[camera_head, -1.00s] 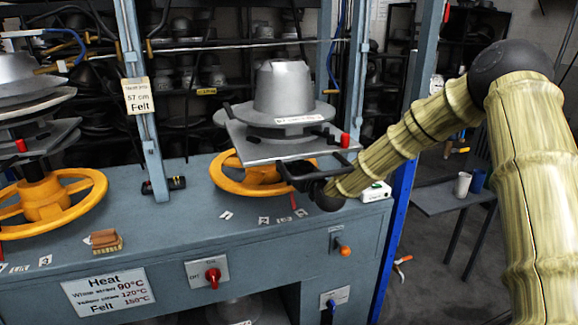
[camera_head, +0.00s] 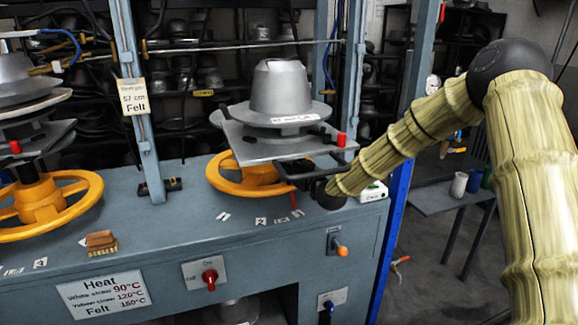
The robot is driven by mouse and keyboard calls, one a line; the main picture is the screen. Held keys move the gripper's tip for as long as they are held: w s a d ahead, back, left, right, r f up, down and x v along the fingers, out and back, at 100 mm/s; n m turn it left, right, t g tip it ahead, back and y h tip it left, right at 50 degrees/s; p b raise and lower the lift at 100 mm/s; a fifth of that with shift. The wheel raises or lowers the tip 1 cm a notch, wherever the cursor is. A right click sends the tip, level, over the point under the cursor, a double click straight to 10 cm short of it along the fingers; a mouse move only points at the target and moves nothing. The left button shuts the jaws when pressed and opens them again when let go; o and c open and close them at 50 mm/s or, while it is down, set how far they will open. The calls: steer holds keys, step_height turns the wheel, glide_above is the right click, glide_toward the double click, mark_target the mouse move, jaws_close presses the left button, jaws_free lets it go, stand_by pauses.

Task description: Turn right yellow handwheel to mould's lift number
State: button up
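The right yellow handwheel (camera_head: 228,178) lies level under the right press plate (camera_head: 262,148). The grey mould (camera_head: 279,92) stands on that plate and has a small white label (camera_head: 294,119) too blurred to read. My gripper (camera_head: 290,176) is at the right side of the handwheel, under the plate's edge. The wheel's right part is hidden by it. I cannot tell whether its fingers touch or hold the rim. A red pointer (camera_head: 295,199) lies on the bench in front. Small number cards stand near it, one reading 2 (camera_head: 261,221).
A left yellow handwheel (camera_head: 50,205) stands under the left press. A brown brush (camera_head: 101,242), a red switch (camera_head: 210,278) and an orange-tipped lever (camera_head: 341,250) are on the bench and its front. A blue-grey post (camera_head: 355,80) rises right of the mould.

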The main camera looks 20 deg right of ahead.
steer(key=shift+a, duration=0.15)
steer(key=v, duration=1.2)
stand_by(0.4)
